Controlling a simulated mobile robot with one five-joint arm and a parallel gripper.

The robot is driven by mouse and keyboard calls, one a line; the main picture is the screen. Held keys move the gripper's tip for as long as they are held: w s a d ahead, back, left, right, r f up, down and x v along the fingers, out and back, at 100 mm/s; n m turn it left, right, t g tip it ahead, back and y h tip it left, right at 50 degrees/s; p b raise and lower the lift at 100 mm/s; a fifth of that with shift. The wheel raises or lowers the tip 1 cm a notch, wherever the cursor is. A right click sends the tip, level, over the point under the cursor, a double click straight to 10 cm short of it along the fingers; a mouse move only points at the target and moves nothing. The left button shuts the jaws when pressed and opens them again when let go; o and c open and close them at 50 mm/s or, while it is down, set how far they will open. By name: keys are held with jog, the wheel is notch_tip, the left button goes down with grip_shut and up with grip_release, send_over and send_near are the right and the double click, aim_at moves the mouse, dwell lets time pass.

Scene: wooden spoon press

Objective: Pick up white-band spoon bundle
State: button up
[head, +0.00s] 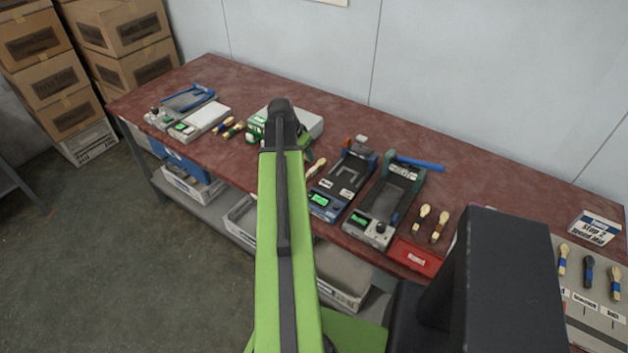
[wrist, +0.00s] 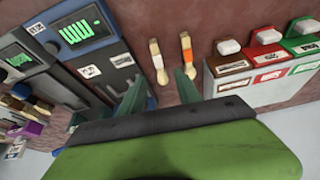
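In the wrist view, a pale wooden spoon bundle with a whitish band (wrist: 157,62) lies on the red-brown table. An orange-band bundle (wrist: 187,55) lies close to its right. My gripper (wrist: 160,90) is open and empty, its two green fingers apart below the bundles in the picture. The white-band bundle lies ahead of the gap between the fingers and seems apart from both. In the head view, a pale spoon bundle (head: 316,167) shows just right of my arm, which hides my gripper; its band is too small to tell.
A device with a green display (wrist: 82,35) stands close left of the bundles. A box with brown, red and green sections (wrist: 262,62) stands close right. The table (head: 490,165) also holds more devices, spoon bundles (head: 421,216) and a red tray (head: 415,257). Its back strip is mostly clear.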

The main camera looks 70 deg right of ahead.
jog(key=b, duration=0.4)
send_over(311, 170)
jog(key=a, duration=0.2)
jog(key=f, duration=0.3)
jog(key=w+f, duration=0.1)
jog(key=f, duration=0.1)
jog(key=shift+d+f, duration=0.2)
jog(key=shift+s+r, duration=0.1)
jog(key=b+x, duration=0.4)
jog(key=x, duration=0.1)
jog(key=shift+a+f+b, duration=0.1)
jog(key=shift+f+b, duration=0.15)
jog(key=shift+b, duration=0.1)
jog(key=shift+r, duration=0.2)
grip_shut()
